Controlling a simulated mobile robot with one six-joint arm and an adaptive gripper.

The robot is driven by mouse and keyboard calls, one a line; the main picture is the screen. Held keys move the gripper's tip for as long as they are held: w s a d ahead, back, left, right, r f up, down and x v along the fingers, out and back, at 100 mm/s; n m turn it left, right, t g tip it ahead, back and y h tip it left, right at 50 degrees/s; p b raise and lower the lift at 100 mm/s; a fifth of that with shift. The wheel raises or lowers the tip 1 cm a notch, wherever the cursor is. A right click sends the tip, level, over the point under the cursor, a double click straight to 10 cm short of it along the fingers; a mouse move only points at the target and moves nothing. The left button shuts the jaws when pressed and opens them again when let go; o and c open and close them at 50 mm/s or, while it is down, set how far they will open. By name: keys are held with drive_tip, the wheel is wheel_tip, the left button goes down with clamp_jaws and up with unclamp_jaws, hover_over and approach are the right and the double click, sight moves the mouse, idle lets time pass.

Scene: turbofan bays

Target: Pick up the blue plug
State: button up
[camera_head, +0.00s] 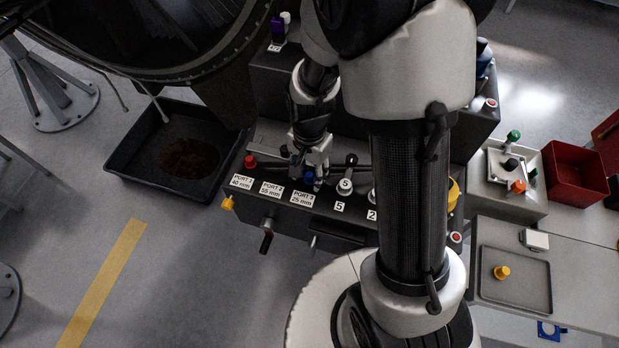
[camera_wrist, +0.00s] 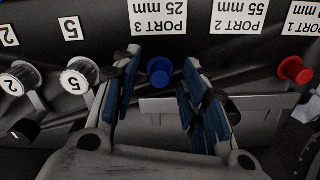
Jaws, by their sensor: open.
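The blue plug (camera_wrist: 160,71) sits on the dark panel by the PORT 3, 25 mm label, seen upside down in the wrist view. My gripper (camera_wrist: 161,62) is open, its two blue-padded fingers on either side of the plug. A gap shows between the plug and each finger, and nothing is held. In the head view my gripper (camera_head: 316,178) points down at the panel's front edge above the PORT 3 label. The plug is small there and partly hidden by the fingers.
The red plug (camera_wrist: 295,70) sits by the PORT 1 label. White knobs marked 5 (camera_wrist: 75,82) and 2 (camera_wrist: 18,82) stand close beside one finger. A grey tray (camera_head: 514,306) with a yellow plug (camera_head: 502,272) and a red bin (camera_head: 575,172) are at right.

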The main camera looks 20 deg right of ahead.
drive_tip(key=shift+f, duration=0.15)
drive_tip(key=shift+c, duration=0.6)
drive_tip(key=c, duration=0.7)
